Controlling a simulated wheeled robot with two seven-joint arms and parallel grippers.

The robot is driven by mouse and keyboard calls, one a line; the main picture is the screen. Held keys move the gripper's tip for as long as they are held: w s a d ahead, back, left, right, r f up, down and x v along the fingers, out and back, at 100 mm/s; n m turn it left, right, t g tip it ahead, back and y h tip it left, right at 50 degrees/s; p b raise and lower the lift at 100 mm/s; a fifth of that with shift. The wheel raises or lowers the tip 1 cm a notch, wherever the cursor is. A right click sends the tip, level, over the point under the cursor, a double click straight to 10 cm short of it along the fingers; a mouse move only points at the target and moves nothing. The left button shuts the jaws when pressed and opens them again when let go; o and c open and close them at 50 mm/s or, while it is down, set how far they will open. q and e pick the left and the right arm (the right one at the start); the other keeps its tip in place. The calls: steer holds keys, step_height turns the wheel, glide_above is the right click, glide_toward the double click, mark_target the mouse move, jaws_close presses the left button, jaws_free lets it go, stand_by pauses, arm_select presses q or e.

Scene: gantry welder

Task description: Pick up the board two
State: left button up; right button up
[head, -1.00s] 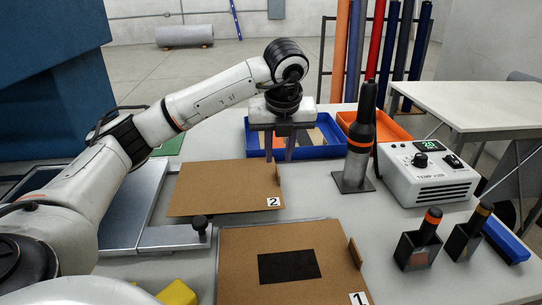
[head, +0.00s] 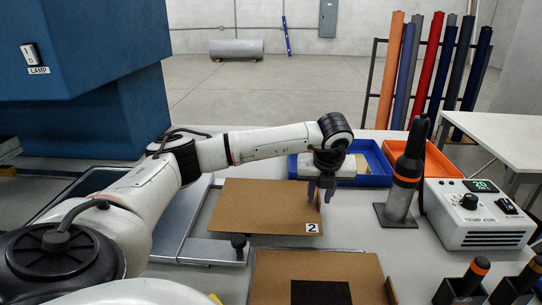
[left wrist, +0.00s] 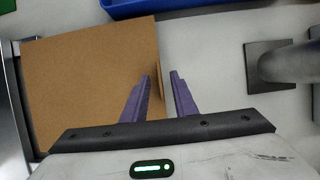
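Board two (head: 255,205) is a flat brown board with a white "2" label, lying on the table. It also shows in the left wrist view (left wrist: 85,75). A small upright brown tab (left wrist: 160,92) stands at its right edge. My left gripper (head: 320,193) points down over that right edge. In the left wrist view its two purple fingers (left wrist: 160,77) stand apart, one on each side of the tab, with a gap visible. The head view does not show clearly whether the fingers touch the tab. My right gripper is not in view.
A second brown board (head: 280,268) with a dark square lies in front. A blue tray (head: 375,179) and an orange bin (head: 465,156) are behind. An iron on a stand (head: 400,190) and a white temperature unit (head: 470,220) stand to the right. A metal frame (head: 200,250) is left.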

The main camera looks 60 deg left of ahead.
arm_select(q)
jaws_close()
